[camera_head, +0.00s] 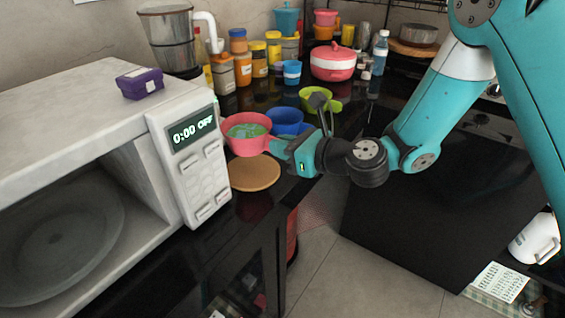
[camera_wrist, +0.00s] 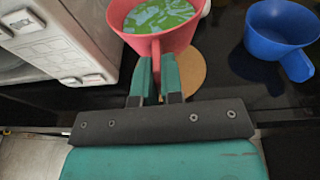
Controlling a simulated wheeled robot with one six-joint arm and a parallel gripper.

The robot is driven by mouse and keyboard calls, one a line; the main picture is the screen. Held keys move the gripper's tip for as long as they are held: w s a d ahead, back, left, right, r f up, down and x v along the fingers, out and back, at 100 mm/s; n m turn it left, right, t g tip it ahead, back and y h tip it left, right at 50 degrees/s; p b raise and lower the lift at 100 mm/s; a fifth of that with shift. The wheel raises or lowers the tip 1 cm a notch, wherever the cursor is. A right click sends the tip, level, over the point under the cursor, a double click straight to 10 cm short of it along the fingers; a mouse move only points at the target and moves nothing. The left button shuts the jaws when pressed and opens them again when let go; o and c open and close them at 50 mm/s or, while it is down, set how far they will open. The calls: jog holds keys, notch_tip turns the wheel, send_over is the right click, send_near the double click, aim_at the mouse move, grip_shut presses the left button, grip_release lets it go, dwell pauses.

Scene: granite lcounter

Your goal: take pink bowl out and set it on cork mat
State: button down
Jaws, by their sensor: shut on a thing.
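The pink bowl (camera_head: 243,143) has a handle and green contents with pale pieces; it also shows at the top of the wrist view (camera_wrist: 152,42). My gripper (camera_head: 281,147) is shut on its handle, and the two fingers flank the handle in the wrist view (camera_wrist: 157,75). The bowl is held level, above the counter. The round cork mat (camera_head: 254,174) lies on the dark counter beside the microwave, below the bowl in the head view. In the wrist view part of the mat (camera_wrist: 190,73) shows behind the bowl and fingers.
The microwave (camera_head: 178,121) stands open at left, with a glass plate (camera_head: 55,238) inside and a purple box (camera_head: 140,83) on top. A blue bowl (camera_head: 288,119) and a green bowl (camera_head: 321,99) stand close behind my gripper. Jars and a pink pot (camera_head: 332,62) line the back.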

jog(key=shift+d, duration=0.15)
dwell(0.3)
jog(key=shift+f+b, duration=2.25)
jog(key=shift+f, duration=1.2)
jog(key=c, duration=1.2)
grip_release()
jog(key=shift+o, duration=0.2)
jog(key=shift+s, duration=0.1)
